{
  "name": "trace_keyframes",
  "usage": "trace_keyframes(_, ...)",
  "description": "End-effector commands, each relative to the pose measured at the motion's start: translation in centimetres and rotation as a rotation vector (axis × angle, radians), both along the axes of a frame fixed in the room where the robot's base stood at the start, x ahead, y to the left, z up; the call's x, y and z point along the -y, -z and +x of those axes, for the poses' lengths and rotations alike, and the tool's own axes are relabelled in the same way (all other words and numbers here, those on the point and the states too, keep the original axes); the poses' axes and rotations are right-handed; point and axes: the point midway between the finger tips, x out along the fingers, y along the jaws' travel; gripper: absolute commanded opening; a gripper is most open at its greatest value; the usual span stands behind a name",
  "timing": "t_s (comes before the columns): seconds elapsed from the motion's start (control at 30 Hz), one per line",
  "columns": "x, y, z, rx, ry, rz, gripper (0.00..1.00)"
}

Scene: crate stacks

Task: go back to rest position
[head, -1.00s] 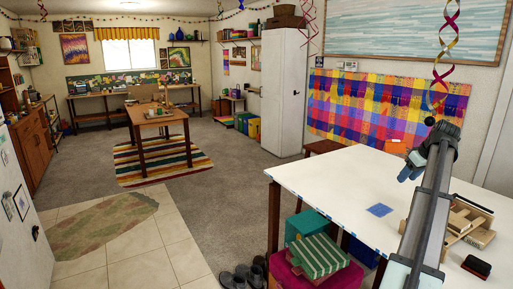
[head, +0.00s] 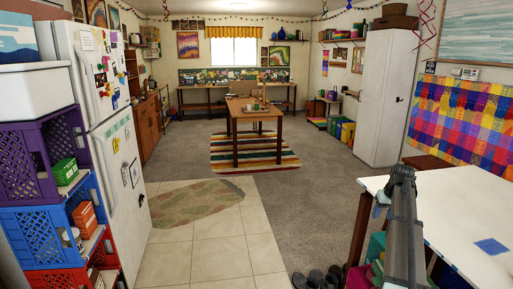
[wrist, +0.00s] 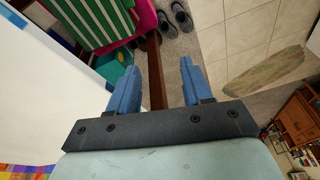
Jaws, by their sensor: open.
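My gripper (wrist: 157,85) shows in the wrist view with its two blue fingers apart and nothing between them. Beyond the fingers are a brown table leg and the carpet. In the head view my arm reaches forward at the lower right, over the left edge of the white table (head: 475,205). A blue square (head: 491,247) lies flat on the table to the right of the arm.
Stacked crates, purple (head: 62,155), blue (head: 30,236) and red (head: 50,279), stand at the left beside a white fridge (head: 112,150). Shoes (head: 318,278) lie on the floor by the table. A wooden table (head: 252,108) stands farther back.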

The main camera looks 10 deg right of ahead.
Motion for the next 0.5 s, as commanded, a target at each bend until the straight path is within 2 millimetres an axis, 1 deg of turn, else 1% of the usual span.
trace_keyframes(0.03,-1.6,2.5,-0.4,-0.020,-0.005,0.012,0.50)
trace_keyframes(0.07,-2.4,3.8,-0.4,-0.030,-0.008,0.018,0.50)
trace_keyframes(0.1,-3.4,5.5,-0.5,-0.044,-0.012,0.026,0.50)
trace_keyframes(0.17,-5.1,7.9,-0.6,-0.065,-0.020,0.037,0.50)
trace_keyframes(0.2,-6.2,9.6,-0.8,-0.079,-0.023,0.045,0.50)
trace_keyframes(0.27,-7.9,11.9,-1.1,-0.101,-0.029,0.055,0.50)
trace_keyframes(0.4,-11.9,17.3,-2.2,-0.151,-0.046,0.078,0.50)
trace_keyframes(0.5,-14.7,20.9,-3.3,-0.188,-0.056,0.092,0.50)
